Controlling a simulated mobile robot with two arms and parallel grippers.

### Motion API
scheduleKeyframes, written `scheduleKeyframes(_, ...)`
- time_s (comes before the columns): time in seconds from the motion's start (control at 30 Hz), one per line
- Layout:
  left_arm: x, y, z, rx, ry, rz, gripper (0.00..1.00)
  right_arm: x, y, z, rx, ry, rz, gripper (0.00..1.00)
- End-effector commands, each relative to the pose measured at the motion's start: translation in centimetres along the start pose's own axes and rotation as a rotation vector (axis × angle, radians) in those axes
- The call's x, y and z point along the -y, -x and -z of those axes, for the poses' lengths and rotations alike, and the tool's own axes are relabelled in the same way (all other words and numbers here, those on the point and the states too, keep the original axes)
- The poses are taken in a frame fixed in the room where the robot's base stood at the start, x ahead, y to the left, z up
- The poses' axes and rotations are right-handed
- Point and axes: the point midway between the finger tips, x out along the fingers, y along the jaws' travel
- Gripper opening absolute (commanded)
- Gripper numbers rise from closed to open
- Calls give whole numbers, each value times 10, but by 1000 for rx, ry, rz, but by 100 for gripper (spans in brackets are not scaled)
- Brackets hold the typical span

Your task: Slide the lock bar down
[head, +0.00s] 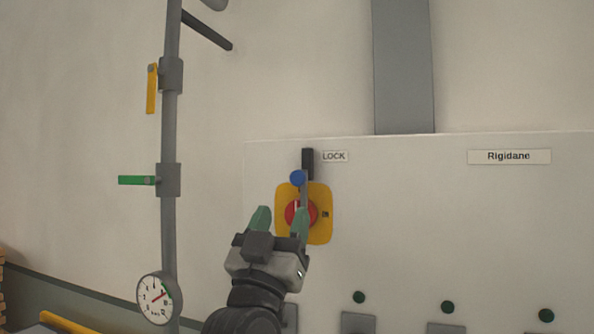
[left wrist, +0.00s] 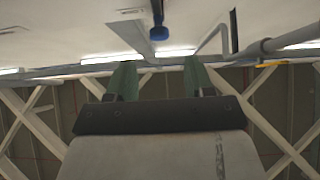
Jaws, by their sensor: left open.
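The lock bar (head: 304,196) is a thin grey bar with a blue knob (head: 298,177), under a dark upright slot piece (head: 307,160) beside the LOCK label (head: 334,156). It reaches down over a yellow plate (head: 322,228) with a red round button (head: 293,213). My left gripper (head: 281,216) has green fingers, open and empty, below and slightly left of the knob in the head view. Its right finger covers part of the button and plate. In the left wrist view the knob (left wrist: 159,33) shows beyond the gap between the fingers (left wrist: 160,72). My right gripper is out of view.
A vertical grey pipe (head: 170,130) with a yellow handle (head: 152,90), a green handle (head: 136,180) and a round gauge (head: 156,298) stands at left. The pale panel (head: 430,220) carries a Rigidane sign (head: 509,156) and green dots lower right.

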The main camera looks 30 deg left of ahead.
Motion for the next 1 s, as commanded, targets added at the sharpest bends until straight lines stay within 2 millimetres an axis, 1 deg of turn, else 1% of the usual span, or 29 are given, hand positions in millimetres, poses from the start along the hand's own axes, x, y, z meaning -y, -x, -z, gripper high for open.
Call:
scheduleKeyframes(0.03, 0, -14, 4, 2, 2, -1, 53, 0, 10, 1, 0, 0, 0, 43)
scheduleKeyframes(0.2, 0, -48, 5, 2, 2, 0, 53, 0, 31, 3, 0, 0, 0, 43)
scheduleKeyframes(0.3, 0, -66, 4, 2, 2, -1, 53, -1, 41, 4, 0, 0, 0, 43)
scheduleKeyframes(0.43, 0, -82, 3, 1, 2, -2, 53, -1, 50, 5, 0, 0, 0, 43)
scheduleKeyframes(0.6, 0, -92, 1, 2, 0, -1, 53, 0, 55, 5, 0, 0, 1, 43)
scheduleKeyframes(0.87, 0, -93, 0, 1, 0, -1, 53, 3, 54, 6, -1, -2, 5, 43)
scheduleKeyframes(0.9, 0, -93, 0, 1, 0, -1, 51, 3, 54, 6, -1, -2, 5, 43)
scheduleKeyframes(0.97, 0, -92, 0, 1, 0, -1, 42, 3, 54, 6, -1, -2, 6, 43)
scheduleKeyframes(1.0, 0, -92, 0, 1, 0, -1, 36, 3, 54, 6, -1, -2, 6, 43)
